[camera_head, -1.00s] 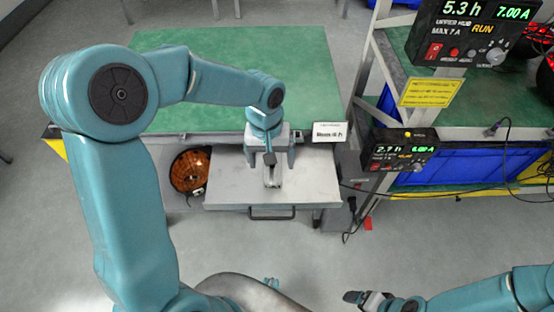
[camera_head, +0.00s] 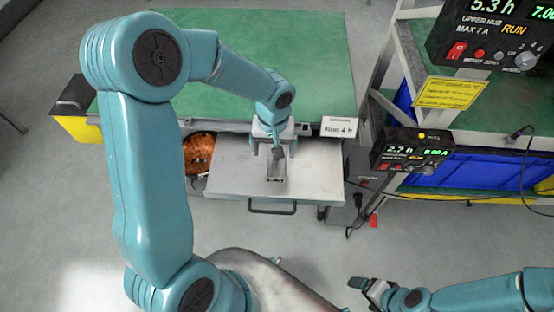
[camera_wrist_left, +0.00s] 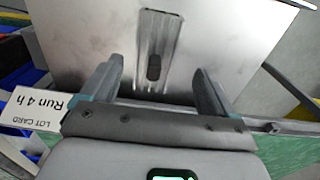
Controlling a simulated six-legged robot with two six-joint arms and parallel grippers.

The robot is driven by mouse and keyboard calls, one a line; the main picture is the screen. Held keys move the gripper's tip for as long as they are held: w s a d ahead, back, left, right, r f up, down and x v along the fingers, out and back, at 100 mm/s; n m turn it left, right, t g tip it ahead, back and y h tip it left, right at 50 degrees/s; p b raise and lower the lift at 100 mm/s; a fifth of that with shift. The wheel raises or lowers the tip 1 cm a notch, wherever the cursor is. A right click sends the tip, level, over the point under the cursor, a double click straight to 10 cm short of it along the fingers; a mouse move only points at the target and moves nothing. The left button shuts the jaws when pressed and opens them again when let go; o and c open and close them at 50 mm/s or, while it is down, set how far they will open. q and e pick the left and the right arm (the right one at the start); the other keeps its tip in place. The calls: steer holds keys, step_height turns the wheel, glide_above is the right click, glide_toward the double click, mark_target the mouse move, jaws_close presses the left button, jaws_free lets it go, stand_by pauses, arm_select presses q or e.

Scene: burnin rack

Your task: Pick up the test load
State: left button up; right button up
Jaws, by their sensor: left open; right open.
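The test load appears to be the small grey metal piece (camera_head: 276,168) lying on the pulled-out drawer (camera_head: 228,180). In the left wrist view the piece (camera_wrist_left: 158,28) is a narrow ribbed bar with a dark knob at its near end. My left gripper (camera_head: 274,150) is over the back of the drawer, pointing down. In the wrist view its two fingers (camera_wrist_left: 158,72) are spread wide, with the knob between them in the picture and nothing gripped. The height gap is hard to tell. My right gripper (camera_head: 370,288) is low at the bottom right, open and far from the drawer.
The green bench top (camera_head: 300,50) is clear behind the drawer. A "Run 4 h" lot card (camera_head: 339,128) stands at the drawer's back right. An orange round object (camera_head: 198,155) is left of the drawer. A rack with control boxes (camera_head: 412,150) and cables stands right.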

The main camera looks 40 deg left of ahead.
mark_target(275, 171)
arm_select(q)
steer(key=f, duration=0.5)
steer(key=shift+w+d+f, duration=0.15)
steer(key=shift+w+f, duration=0.15)
steer(key=shift+w, duration=0.1)
steer(key=c, duration=1.3)
